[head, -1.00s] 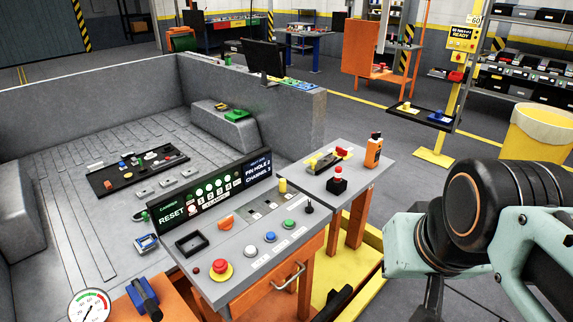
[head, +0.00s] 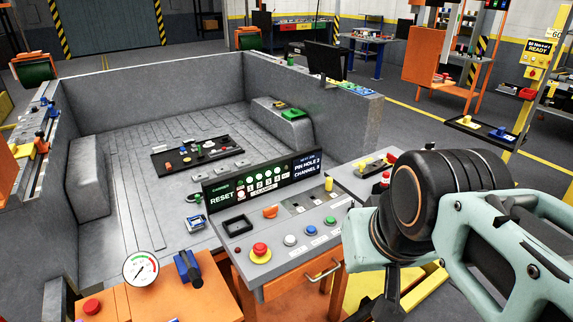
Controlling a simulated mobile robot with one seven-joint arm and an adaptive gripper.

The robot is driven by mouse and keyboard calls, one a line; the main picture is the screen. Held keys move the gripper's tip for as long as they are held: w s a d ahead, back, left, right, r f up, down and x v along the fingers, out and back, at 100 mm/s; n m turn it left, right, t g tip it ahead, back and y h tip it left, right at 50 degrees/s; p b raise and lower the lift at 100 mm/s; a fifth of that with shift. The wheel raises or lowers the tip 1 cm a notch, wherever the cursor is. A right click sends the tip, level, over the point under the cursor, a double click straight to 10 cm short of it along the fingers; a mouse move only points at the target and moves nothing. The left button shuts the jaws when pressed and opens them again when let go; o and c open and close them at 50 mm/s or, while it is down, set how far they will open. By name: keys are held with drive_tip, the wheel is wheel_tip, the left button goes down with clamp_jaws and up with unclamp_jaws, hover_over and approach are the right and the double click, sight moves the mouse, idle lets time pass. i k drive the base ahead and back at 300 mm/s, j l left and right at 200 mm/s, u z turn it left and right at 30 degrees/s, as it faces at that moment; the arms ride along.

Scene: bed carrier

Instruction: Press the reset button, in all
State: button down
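A grey control console (head: 265,229) stands in the middle of the head view. It carries a red mushroom button (head: 260,249) on a yellow base, then a white button (head: 290,240), a blue button (head: 311,230) and a green button (head: 330,220) in a row. The small labels below the buttons are too small to read. A display board (head: 262,181) behind them shows "RESET", a row of lamps numbered 1 to 4, "CLAMPS", "PIN HOLE 2" and "CHANNEL 3". My arm fills the right side, apart from these buttons. My gripper's fingertips do not show.
An orange bench (head: 150,302) at the front left holds a pressure gauge (head: 141,268), a blue clamp (head: 188,267) and another red button (head: 92,306). A low-walled grey bed lies behind the console. My arm covers part of a side table (head: 345,176).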

sight(310, 229)
drive_tip(key=i+j+z, duration=0.15)
drive_tip(key=z, duration=0.15)
drive_tip(key=i+j+z, duration=0.25)
drive_tip(key=k+l+z, duration=0.1)
drive_tip(key=k+l, duration=0.3)
drive_tip(key=i+j+u, duration=0.1)
drive_tip(key=i+j, duration=0.2)
